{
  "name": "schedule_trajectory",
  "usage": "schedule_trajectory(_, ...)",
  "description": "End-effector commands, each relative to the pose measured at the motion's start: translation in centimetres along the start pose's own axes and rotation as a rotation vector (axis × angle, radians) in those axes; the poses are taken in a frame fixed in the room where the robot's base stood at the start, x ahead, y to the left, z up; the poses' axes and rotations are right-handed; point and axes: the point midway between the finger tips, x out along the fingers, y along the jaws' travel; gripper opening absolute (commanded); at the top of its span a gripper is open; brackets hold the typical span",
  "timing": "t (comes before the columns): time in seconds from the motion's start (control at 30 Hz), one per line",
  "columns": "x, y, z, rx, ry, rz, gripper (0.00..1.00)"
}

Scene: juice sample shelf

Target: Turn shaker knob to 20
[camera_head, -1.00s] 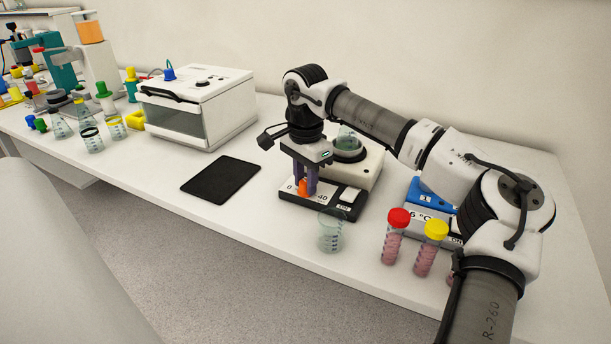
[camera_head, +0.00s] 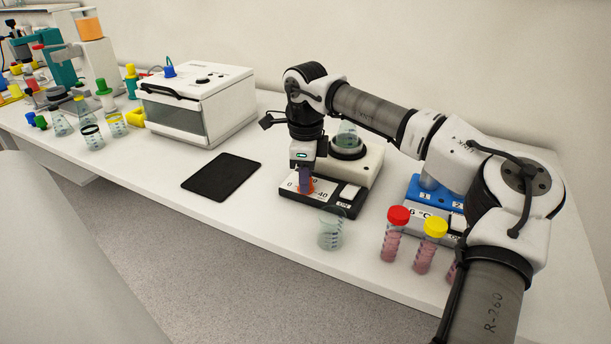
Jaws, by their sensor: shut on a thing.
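A glass flask (camera_head: 347,136) stands on the shaker behind my gripper.
A glass beaker (camera_head: 331,230) stands just in front of the panel. Tubes with a red cap (camera_head: 398,217) and a yellow cap (camera_head: 434,228) stand to the right, near a blue-topped device (camera_head: 424,190). A black mat (camera_head: 221,177) lies left, and a white box machine (camera_head: 197,107) behind it.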

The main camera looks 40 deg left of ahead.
Motion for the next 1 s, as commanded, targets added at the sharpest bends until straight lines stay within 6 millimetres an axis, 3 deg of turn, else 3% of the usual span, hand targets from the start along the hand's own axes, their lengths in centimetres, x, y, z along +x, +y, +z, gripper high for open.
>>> schedule_trajectory(0.3,-0.11,-0.07,-0.09,0.097,0.001,-0.002,0.04)
schedule_trajectory(0.77,-0.12,-0.07,-0.1,0.108,0.002,-0.002,0.04)
schedule_trajectory(0.8,-0.12,-0.08,-0.1,0.108,0.002,-0.002,0.29)
schedule_trajectory(0.93,-0.09,-0.05,-0.08,0.108,0.001,-0.002,0.46)
schedule_trajectory(1.0,-0.07,-0.04,-0.06,0.107,0.001,-0.001,0.48)
